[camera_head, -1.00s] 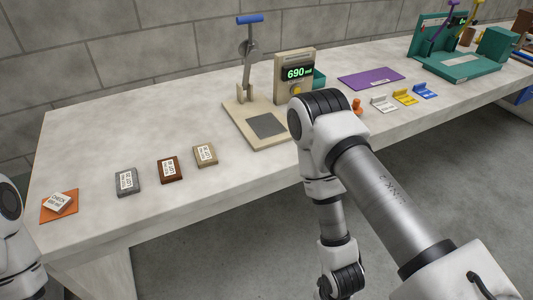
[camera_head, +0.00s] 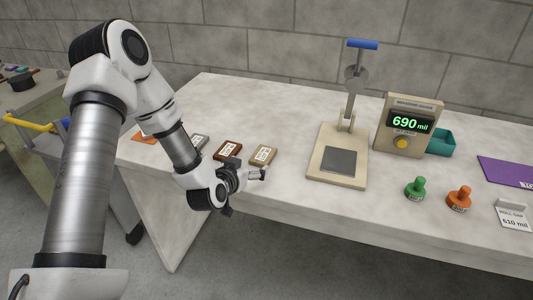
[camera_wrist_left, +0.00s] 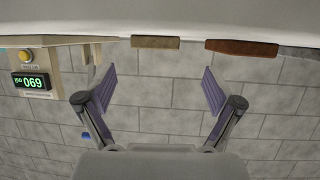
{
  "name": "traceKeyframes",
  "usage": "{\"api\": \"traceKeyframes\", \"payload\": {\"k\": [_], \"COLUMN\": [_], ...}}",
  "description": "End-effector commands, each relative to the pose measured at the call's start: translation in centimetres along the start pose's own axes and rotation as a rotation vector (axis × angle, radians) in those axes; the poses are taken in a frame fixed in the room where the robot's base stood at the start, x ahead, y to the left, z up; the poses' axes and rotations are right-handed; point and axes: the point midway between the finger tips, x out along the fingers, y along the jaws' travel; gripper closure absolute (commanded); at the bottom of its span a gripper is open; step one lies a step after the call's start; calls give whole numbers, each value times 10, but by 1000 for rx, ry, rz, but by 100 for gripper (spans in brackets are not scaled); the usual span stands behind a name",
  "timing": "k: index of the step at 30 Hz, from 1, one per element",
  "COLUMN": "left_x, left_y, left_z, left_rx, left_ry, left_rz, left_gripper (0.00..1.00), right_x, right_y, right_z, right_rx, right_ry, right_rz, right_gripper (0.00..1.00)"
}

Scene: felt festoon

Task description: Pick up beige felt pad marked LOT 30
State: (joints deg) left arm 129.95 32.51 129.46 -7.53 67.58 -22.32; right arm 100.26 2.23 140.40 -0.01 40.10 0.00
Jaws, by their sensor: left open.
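The beige felt pad (camera_head: 263,155) with a white label lies near the table's front edge, the rightmost in a row of pads. Its label is too small to read. It also shows in the left wrist view (camera_wrist_left: 155,42), upside down, as a thin tan edge on the table top. My left gripper (camera_head: 257,175) is just in front of the pad, near the table edge. In the left wrist view its two fingers (camera_wrist_left: 159,88) are apart and empty, with the pad beyond them, roughly centred between them. My right gripper is out of view.
A brown pad (camera_head: 228,150) lies close left of the beige one, then a grey pad (camera_head: 201,141) and an orange mat (camera_head: 145,138), partly behind my arm. A beige press (camera_head: 338,183) and 690 mil display (camera_head: 409,122) stand right. Table behind the pads is clear.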

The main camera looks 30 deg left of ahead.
Motion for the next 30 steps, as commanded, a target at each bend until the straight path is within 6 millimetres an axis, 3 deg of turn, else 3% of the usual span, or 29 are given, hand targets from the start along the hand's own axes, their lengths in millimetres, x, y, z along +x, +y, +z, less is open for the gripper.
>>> {"api": "traceKeyframes", "payload": {"k": [7, 14, 15, 20, 30], "left_x": [41, 46, 46, 46, 46], "left_y": [5, 5, 5, 5, 5], "left_z": [4, 5, 5, 5, 6], "left_rx": [4, 0, 0, 0, 0], "left_ry": [-3, -4, -4, -4, -7], "left_rz": [2, 2, 2, 2, 2], "left_gripper": [8, 8, 12, 67, 68], "right_x": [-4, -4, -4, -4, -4], "right_y": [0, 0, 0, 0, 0], "right_z": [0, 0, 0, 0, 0], "right_rx": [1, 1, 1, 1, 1], "right_ry": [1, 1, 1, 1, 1], "right_rz": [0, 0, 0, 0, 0], "right_gripper": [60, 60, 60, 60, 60]}}
